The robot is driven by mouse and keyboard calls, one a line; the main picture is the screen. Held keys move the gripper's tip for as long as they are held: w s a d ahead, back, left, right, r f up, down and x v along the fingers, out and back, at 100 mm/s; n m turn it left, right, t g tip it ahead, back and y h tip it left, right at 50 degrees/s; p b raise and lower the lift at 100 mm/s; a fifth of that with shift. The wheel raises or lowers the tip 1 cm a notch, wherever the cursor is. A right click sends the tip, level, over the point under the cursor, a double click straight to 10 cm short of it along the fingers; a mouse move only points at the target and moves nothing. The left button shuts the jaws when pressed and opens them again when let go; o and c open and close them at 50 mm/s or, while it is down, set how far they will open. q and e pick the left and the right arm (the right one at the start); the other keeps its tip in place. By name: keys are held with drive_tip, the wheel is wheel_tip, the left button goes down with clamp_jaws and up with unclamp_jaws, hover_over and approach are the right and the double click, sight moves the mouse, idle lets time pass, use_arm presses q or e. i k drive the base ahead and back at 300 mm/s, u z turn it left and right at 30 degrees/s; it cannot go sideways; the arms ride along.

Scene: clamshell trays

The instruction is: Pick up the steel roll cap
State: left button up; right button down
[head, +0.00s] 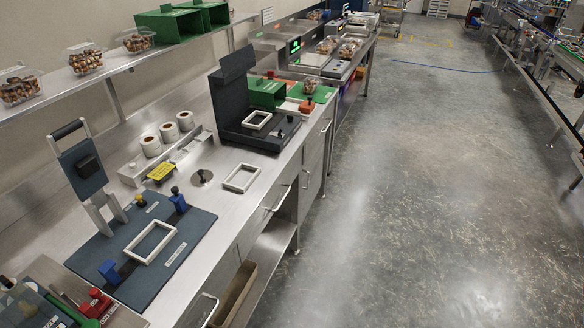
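A round, flat steel disc (202,177) with a small dark knob in its middle lies on the steel counter; it looks like the roll cap, though it is small in the view. It lies in front of the white label rolls (169,132) and to the left of a white rectangular frame (241,178). Nothing is seen on top of it. Neither of my grippers is in view.
A blue-grey mat (187,249) with a white frame and a tilted stand is on the near counter. A yellow label block (161,172) lies left of the disc. A black open-lidded machine (240,125) stands behind. A shelf (112,72) runs above the counter.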

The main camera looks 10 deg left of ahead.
sight(202, 178)
drive_tip(key=z, duration=0.6)
drive_tip(key=i, duration=3.35)
drive_tip(key=u, duration=2.8)
